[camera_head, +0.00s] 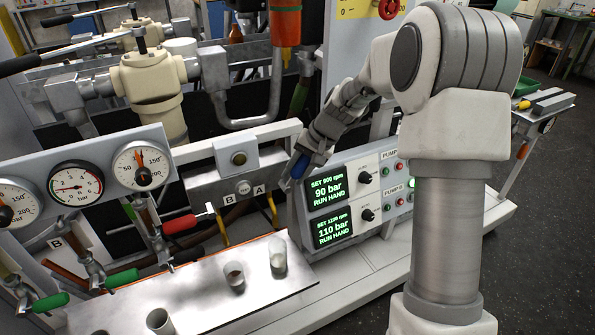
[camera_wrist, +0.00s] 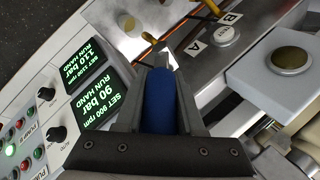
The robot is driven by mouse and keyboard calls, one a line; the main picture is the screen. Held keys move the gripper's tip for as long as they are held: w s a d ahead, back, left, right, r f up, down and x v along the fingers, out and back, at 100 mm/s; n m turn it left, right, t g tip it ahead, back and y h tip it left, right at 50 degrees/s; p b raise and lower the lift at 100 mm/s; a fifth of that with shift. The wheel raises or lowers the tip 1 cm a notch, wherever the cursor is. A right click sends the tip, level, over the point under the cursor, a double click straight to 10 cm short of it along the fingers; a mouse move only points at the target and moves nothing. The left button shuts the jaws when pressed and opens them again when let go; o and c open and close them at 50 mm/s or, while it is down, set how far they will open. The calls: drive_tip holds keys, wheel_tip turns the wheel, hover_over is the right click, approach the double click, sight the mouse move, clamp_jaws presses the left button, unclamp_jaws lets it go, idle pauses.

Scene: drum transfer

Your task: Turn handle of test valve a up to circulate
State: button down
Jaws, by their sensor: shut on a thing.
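My gripper (camera_head: 303,158) is beside the right end of the grey test block (camera_head: 215,190), left of the pump panel. The label A (camera_head: 258,190) is on the block's front face just left of my gripper, with label B further left.
The pump panel (camera_head: 358,195) reads 90 bar and 110 bar, close to the right of my gripper. A steel tray (camera_head: 190,300) with several cups is below. A red-handled lever (camera_head: 188,222), green handles and a gauge panel (camera_head: 100,165) stand to the left.

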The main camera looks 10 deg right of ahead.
drive_tip(key=h+p, duration=0.1)
drive_tip(key=a+r+t+h, duration=0.1)
drive_tip(key=h, duration=0.1)
drive_tip(key=shift+s+a+n+h+p, duration=0.15)
drive_tip(key=shift+a+n+h+p, duration=0.05)
drive_tip(key=shift+n+h+p, duration=0.15)
drive_tip(key=shift+s+a+t+h+p, duration=0.1)
drive_tip(key=shift+a+t+h+p, duration=0.25)
drive_tip(key=shift+h, duration=0.7)
drive_tip(key=c, duration=0.5)
unclamp_jaws()
drive_tip(key=shift+a, duration=0.1)
drive_tip(key=v, duration=0.5)
drive_tip(key=p+v, duration=0.1)
drive_tip(key=v, duration=0.5)
drive_tip(key=p+v, duration=0.1)
drive_tip(key=v, duration=0.5)
drive_tip(key=shift+s+a+r, duration=0.15)
drive_tip(key=shift+s+a, duration=0.05)
drive_tip(key=shift+a, duration=0.2)
